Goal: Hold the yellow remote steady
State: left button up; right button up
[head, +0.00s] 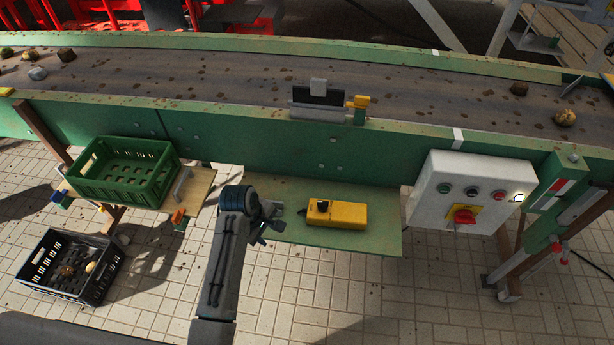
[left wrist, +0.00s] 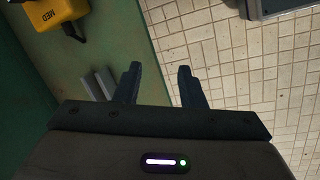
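The yellow remote (head: 345,214) lies on the green shelf (head: 378,245) below the conveyor, with a black knob at its left end. Part of it shows at the top left of the left wrist view (left wrist: 62,12), with "MED" lettered on its side. My left gripper (head: 272,222) is just left of the remote, over the shelf's left part, and does not touch it. In the left wrist view its two fingers (left wrist: 158,72) stand apart with nothing between them. My right gripper is in neither view.
A green crate (head: 122,197) stands on a wooden ledge to the left, and a black crate (head: 88,297) with potatoes is on the floor below. A control box (head: 430,212) with a red switch hangs right of the shelf. The conveyor's green side wall (head: 290,155) rises behind.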

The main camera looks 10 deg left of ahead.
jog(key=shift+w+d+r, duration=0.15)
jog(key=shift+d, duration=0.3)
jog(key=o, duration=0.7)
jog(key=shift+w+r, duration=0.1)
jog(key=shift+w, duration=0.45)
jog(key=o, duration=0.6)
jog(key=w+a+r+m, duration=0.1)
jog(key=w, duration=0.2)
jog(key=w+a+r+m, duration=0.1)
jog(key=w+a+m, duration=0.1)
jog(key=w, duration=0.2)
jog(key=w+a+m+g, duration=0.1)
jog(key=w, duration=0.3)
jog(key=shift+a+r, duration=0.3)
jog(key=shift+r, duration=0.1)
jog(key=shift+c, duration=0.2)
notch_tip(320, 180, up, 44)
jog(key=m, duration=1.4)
send_over(364, 213)
pick_arm(q)
jog(key=w+d+r+n+g+h, duration=0.1)
jog(key=w+d+r+n, duration=0.5)
jog(key=w+d+r, duration=0.4)
jog(key=shift+w+d+r+h, duration=0.25)
jog(key=shift+w+h, duration=0.15)
jog(key=shift+w, duration=0.3)
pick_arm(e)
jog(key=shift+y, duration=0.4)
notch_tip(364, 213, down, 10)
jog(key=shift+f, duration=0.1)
